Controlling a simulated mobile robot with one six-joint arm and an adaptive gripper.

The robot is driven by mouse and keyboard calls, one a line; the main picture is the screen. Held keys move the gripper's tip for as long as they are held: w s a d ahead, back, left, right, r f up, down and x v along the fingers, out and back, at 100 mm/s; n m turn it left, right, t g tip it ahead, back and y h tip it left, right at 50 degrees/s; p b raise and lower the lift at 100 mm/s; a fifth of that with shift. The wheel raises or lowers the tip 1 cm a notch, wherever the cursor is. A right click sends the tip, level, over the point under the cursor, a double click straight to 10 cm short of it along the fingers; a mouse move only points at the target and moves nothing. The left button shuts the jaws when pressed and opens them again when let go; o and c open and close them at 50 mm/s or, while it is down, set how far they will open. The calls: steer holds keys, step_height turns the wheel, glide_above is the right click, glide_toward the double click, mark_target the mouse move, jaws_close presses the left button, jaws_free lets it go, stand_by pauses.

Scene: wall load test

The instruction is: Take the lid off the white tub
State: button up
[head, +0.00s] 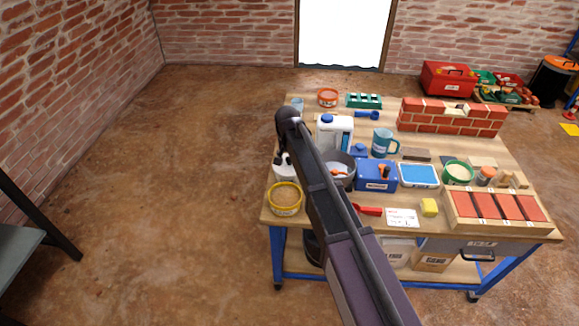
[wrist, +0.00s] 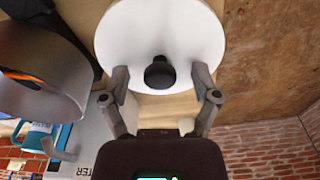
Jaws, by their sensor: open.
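The white tub (head: 284,173) stands at the left edge of the workbench, partly hidden behind my arm in the head view. In the wrist view its round white lid (wrist: 160,30) fills the upper middle, with a black knob (wrist: 160,73) at its centre. The lid is on the tub. My gripper (wrist: 161,80) is open, with one finger on each side of the knob and a gap on both sides. In the head view my gripper (head: 283,160) is small and dark, over the tub. How far the fingertips reach down beside the knob is hard to tell.
A grey bucket (wrist: 40,85) stands close beside the tub, and a white water jug (head: 335,131) stands behind. A yellow-rimmed tub (head: 285,198) is just in front. Open floor lies left of the bench.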

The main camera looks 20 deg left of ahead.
steer(key=shift+c, duration=0.2)
stand_by(0.3)
jaws_close()
